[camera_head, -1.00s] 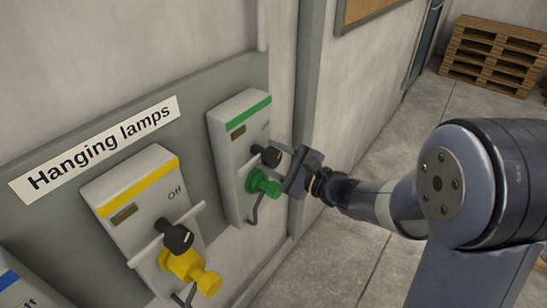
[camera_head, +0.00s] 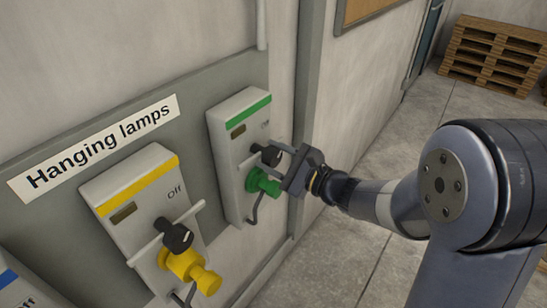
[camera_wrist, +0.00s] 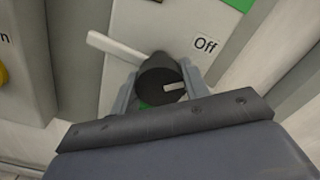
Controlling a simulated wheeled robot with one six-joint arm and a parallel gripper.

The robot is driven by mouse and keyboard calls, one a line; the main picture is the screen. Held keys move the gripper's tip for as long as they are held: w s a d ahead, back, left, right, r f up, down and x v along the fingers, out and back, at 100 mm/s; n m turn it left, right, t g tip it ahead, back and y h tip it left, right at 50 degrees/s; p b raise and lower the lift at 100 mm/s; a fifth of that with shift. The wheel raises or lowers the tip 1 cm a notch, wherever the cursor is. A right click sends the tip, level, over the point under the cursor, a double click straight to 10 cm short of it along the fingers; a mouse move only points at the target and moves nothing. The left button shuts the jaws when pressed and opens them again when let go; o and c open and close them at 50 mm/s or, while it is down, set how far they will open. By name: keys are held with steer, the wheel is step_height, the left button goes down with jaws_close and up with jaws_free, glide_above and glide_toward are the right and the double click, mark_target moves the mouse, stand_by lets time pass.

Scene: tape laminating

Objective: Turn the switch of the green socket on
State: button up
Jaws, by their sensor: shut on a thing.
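The green socket (camera_head: 225,155) is a pale grey box with a green stripe and a green plug (camera_head: 264,183), mounted on the wall panel. Its black round switch (camera_head: 271,155) sits above the plug. My gripper (camera_head: 280,160) is shut on this switch from the right. In the wrist view the switch (camera_wrist: 155,78) lies between the two fingers of my gripper (camera_wrist: 160,92), with its pale pointer mark toward the right. An "Off" label (camera_wrist: 205,44) is beyond it at the upper right. The fingers partly hide the plug.
A yellow socket (camera_head: 135,190) with its own black switch (camera_head: 176,237) and yellow plug (camera_head: 190,268) stands to the left. A blue-striped socket (camera_head: 20,290) is at the lower left edge. A "Hanging lamps" sign (camera_head: 95,148) is above. Open floor (camera_head: 340,255) lies to the right.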

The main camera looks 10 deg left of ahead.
steer(key=m, duration=0.8)
steer(key=shift+r+p, duration=0.1)
steer(key=shift+p, duration=0.25)
steer(key=m+p, duration=0.1)
steer(key=m, duration=0.3)
steer(key=shift+p, duration=0.4)
steer(key=shift+m+p, duration=0.95)
steer(key=shift+m, duration=1.25)
steer(key=o, duration=1.4)
steer(key=b+v, duration=0.2)
steer(key=v, duration=0.8)
steer(key=shift+s+d, duration=0.15)
steer(key=shift+d, duration=0.25)
